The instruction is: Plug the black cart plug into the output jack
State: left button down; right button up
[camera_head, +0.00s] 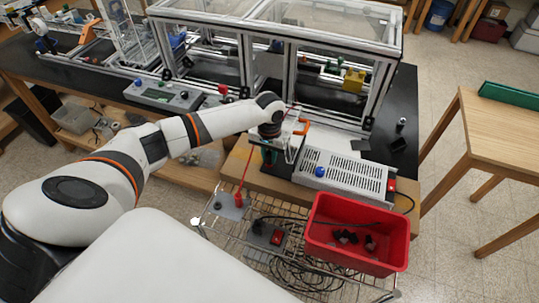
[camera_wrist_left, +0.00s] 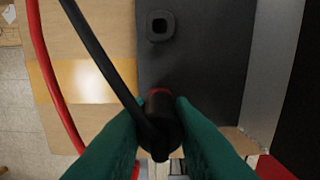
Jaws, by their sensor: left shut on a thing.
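In the left wrist view the black cart plug (camera_wrist_left: 163,135), with a red band near its tip, sits between the green fingers of my left gripper (camera_wrist_left: 158,108). The gripper is shut on it, and its black cable (camera_wrist_left: 92,45) runs to the upper left. A dark square jack (camera_wrist_left: 160,25) with a round hole is on the dark grey panel beyond the plug tip, with a gap between them. In the head view my left gripper (camera_head: 270,158) is at the left end of the perforated silver box (camera_head: 343,172); the plug is hard to make out there. My right gripper is not in view.
A red cable (camera_wrist_left: 48,80) runs beside the black one. In the head view a red bin (camera_head: 358,235) and coiled black cables (camera_head: 303,273) are on the wire cart. The aluminium extrusion frame (camera_head: 285,80) stands behind the gripper.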

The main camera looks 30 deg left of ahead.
aim_at(270, 153)
pick_arm(q)
jog(key=shift+r+p, duration=0.65)
jog(key=shift+r, duration=2.15)
jog(key=shift+w, duration=0.1)
